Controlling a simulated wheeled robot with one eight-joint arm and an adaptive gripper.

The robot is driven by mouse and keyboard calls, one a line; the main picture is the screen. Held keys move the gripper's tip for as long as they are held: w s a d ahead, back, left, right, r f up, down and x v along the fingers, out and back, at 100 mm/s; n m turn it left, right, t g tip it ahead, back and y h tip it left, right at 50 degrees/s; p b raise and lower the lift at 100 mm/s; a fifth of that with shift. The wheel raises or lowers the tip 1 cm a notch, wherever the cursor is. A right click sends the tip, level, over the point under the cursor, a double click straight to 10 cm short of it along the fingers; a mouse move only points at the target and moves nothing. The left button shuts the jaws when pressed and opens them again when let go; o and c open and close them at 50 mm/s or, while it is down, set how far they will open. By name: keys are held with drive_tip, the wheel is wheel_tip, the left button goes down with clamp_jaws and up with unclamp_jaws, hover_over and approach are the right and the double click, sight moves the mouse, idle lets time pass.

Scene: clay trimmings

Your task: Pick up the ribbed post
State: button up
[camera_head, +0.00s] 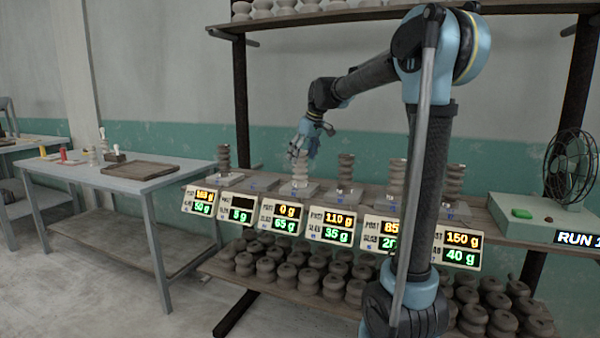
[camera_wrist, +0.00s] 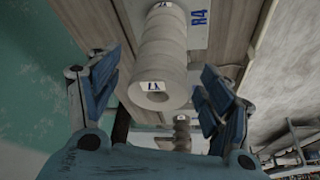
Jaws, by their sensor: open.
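A pale grey ribbed post (camera_head: 300,172) stands upright on a slab on the rack's shelf, above a display reading 0 g and 65 g. My gripper (camera_head: 306,146) is at its upper part in the head view. In the wrist view the same post (camera_wrist: 163,55) lies between the two blue fingers of my gripper (camera_wrist: 160,92), which are open with a gap on each side. Darker ribbed posts (camera_head: 346,170) stand on other slabs along the shelf.
Number displays (camera_head: 330,226) line the shelf's front edge. Several round clay pieces (camera_head: 330,275) fill the lower shelf. A fan (camera_head: 568,165) stands at the right. A grey table (camera_head: 105,178) with a brown tray (camera_head: 140,171) is at the left, with clear floor before it.

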sight(298, 164)
drive_tip(key=x, duration=0.4)
drive_tip(key=shift+w+a+r, duration=0.15)
drive_tip(key=shift+w+a, duration=0.1)
drive_tip(key=shift+w, duration=0.05)
drive_tip(key=shift+w+a+f, duration=0.1)
drive_tip(key=shift+a+f, duration=0.05)
drive_tip(key=shift+f, duration=0.45)
drive_tip(key=shift+c, duration=0.6)
drive_tip(key=c, duration=1.5)
drive_tip(key=shift+r, duration=0.15)
